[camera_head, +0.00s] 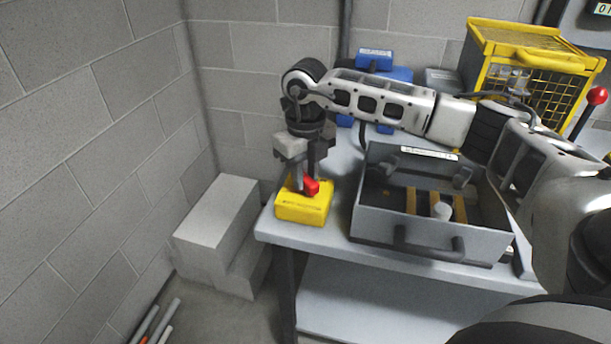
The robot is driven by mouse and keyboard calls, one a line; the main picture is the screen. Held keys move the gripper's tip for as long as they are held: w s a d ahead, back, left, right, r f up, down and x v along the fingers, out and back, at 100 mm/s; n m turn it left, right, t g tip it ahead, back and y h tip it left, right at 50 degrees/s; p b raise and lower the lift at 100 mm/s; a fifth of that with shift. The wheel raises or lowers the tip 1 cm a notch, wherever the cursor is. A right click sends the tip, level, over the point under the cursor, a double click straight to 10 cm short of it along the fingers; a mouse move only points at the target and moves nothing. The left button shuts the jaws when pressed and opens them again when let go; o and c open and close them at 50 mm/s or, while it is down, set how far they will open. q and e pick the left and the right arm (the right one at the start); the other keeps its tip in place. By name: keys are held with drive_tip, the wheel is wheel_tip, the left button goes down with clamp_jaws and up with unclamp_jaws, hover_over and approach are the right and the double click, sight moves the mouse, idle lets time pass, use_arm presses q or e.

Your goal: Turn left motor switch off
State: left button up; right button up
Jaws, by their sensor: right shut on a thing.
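The left motor switch is a yellow box (302,208) with a red handle (311,186) on top, at the left front corner of the grey table. My right gripper (305,182) points down over the box, and its fingers are shut on the red handle. The fingers hide part of the handle, so its exact angle is hard to tell. My left gripper is not in view.
A grey open metal box (405,236) with a front handle stands right of the switch. A yellow cage (530,75) and blue devices (375,62) are behind. Grey blocks (217,228) stand on the floor at left, near the block wall.

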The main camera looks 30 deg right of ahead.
sight(306, 177)
drive_tip(key=n+b, duration=0.1)
drive_tip(key=n, duration=0.2)
drive_tip(key=shift+n, duration=0.3)
drive_tip(key=n, duration=0.2)
drive_tip(key=shift+n, duration=0.3)
use_arm(q)
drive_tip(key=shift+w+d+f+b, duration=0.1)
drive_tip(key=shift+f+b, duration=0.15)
drive_tip(key=shift+b, duration=0.05)
use_arm(e)
drive_tip(key=shift+r+n, duration=0.1)
drive_tip(key=shift+n, duration=0.3)
drive_tip(key=o, duration=1)
wheel_tip(306, 177, up, 16)
